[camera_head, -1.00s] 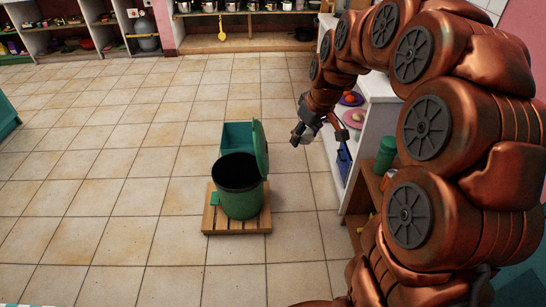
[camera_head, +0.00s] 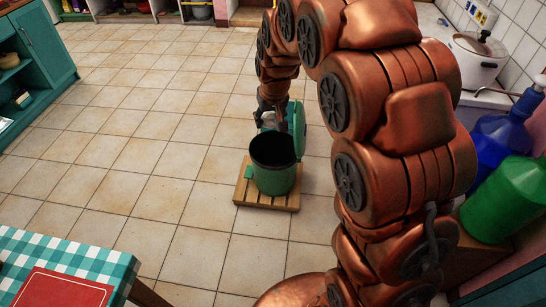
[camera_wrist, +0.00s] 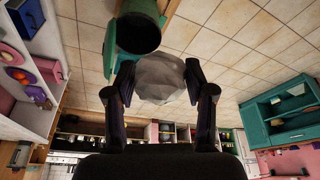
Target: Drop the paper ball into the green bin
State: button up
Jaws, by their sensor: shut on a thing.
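The green bin (camera_head: 273,176) stands upright with its lid (camera_head: 299,128) raised and its dark mouth open. My gripper (camera_head: 270,118) is just behind the bin in the head view, partly hidden by my arm. In the wrist view my gripper (camera_wrist: 160,82) is shut on the paper ball (camera_wrist: 158,78), a pale crumpled ball between the two fingers. The bin (camera_wrist: 138,28) shows beyond the ball at the top of the wrist view, with its dark opening facing me.
The bin stands on a wooden slatted base (camera_head: 246,192) on the tiled floor. A table with a checked cloth (camera_head: 95,255) is at the lower left. A teal cabinet (camera_head: 38,50) is at the far left. Bottles and a white pot (camera_head: 478,60) are at the right. The floor left of the bin is clear.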

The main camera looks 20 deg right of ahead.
aim_at(276, 165)
jog(key=i, duration=1.15)
jog(key=u, duration=1.55)
jog(key=i, duration=1.75)
jog(key=z, duration=0.8)
jog(key=i, duration=0.55)
jog(key=z, duration=2.15)
